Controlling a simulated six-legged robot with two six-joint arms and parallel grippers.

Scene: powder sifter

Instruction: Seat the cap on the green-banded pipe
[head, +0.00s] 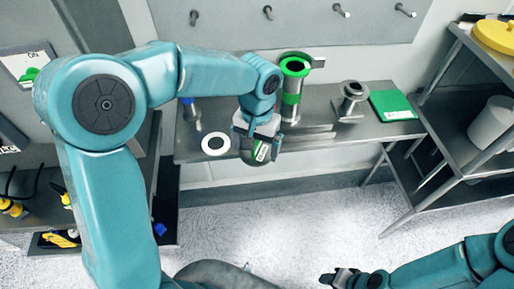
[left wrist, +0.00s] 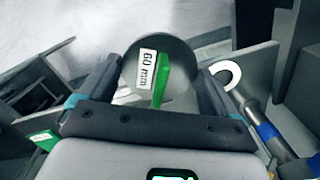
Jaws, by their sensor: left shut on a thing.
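My left gripper (head: 262,150) is shut on a grey round cap (head: 250,157) with a green grip and a white label. In the left wrist view the cap (left wrist: 178,62) sits between the two fingers, its label reading "60 mm". The green-banded pipe (head: 291,99) stands upright on the bench, its green rim and dark open mouth facing up. The held cap is in front of the pipe, to its lower left in the head view, and apart from it. My right gripper (head: 347,277) is low at the bottom of the head view, away from the bench; its jaw opening is unclear.
A white ring (head: 206,145) lies on the bench (head: 330,118) left of my gripper, near a blue-banded part (head: 188,102). A flanged metal fitting (head: 351,101) and a green box (head: 393,106) stand right of the pipe. Pegs line the panel behind. A shelf rack (head: 450,115) is at right.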

